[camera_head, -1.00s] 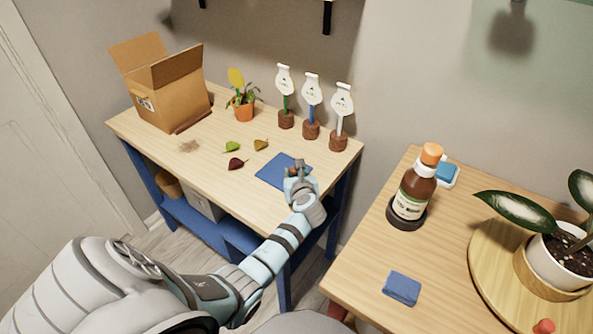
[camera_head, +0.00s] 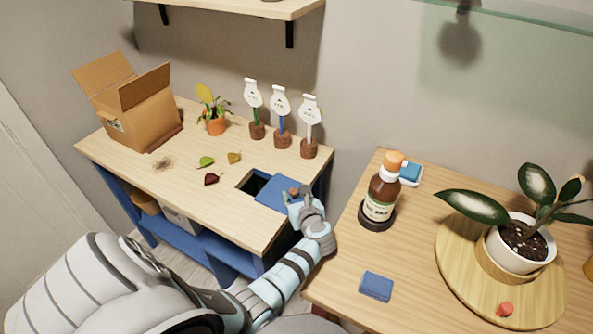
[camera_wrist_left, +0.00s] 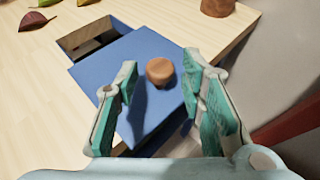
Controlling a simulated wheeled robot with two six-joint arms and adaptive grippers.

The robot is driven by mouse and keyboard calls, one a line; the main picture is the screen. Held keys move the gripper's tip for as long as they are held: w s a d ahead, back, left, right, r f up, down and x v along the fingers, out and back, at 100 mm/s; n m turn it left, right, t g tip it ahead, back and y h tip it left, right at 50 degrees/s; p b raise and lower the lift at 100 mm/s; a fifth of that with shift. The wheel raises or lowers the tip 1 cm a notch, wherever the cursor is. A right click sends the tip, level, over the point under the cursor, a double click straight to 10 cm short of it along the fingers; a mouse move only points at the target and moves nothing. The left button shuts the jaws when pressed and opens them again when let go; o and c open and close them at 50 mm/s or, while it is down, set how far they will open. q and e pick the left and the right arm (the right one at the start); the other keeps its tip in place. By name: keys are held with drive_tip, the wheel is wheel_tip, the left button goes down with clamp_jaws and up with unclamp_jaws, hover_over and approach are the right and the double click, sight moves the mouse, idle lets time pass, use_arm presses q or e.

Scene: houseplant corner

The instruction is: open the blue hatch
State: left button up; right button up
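The blue hatch (camera_head: 275,194) is a flat blue panel in the top of the left wooden table. It sits to the right of a dark rectangular opening (camera_head: 254,184), which it leaves partly uncovered. In the left wrist view the blue hatch (camera_wrist_left: 118,62) carries a round brown knob (camera_wrist_left: 160,71). My left gripper (camera_head: 294,193) is over the panel's right side. In the wrist view its two teal-padded fingers (camera_wrist_left: 160,78) stand apart on either side of the knob, with gaps visible. My right gripper is not in view.
On the left table stand a cardboard box (camera_head: 143,115), a small potted plant (camera_head: 215,126), three plant labels in brown bases and several leaves. The right table holds a brown bottle (camera_head: 382,191), a blue cloth (camera_head: 376,286) and a plant on a round board (camera_head: 470,284).

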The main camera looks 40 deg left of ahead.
use_arm(q)
drive_tip(key=shift+d, duration=0.1)
wheel_tip(320, 180, up, 10)
idle(0.4)
idle(0.4)
